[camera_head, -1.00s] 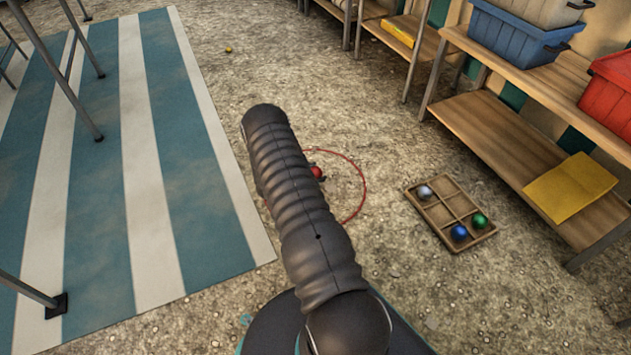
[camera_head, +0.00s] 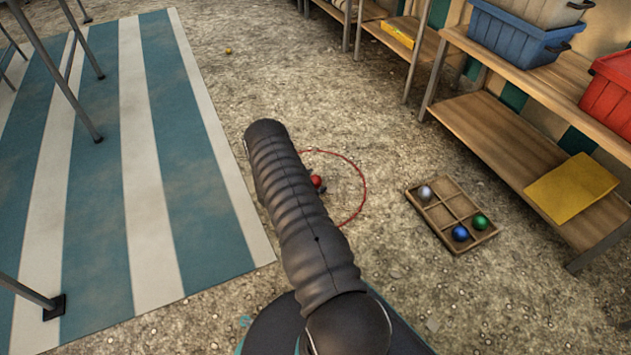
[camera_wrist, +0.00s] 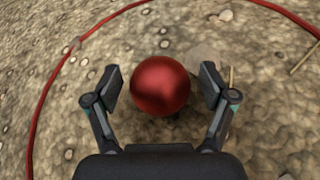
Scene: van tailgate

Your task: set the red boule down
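The red boule (camera_wrist: 160,85) sits between the two fingers of my gripper (camera_wrist: 161,88) in the wrist view. A gap shows on each side of it, so my gripper is open around it and not touching it. The boule appears to rest on the gravel, inside a red ring (camera_wrist: 36,125). In the head view the boule (camera_head: 316,181) shows just right of my arm, within the ring (camera_head: 364,180). My arm hides the ring's left part and most of my gripper there.
A wooden compartment tray (camera_head: 443,228) on the ground holds a silver, a blue and a green boule. Wooden shelves (camera_head: 500,140) with crates stand at the right. A striped mat (camera_head: 150,150) with metal legs on it lies left. A small yellow ball (camera_head: 228,50) lies far back.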

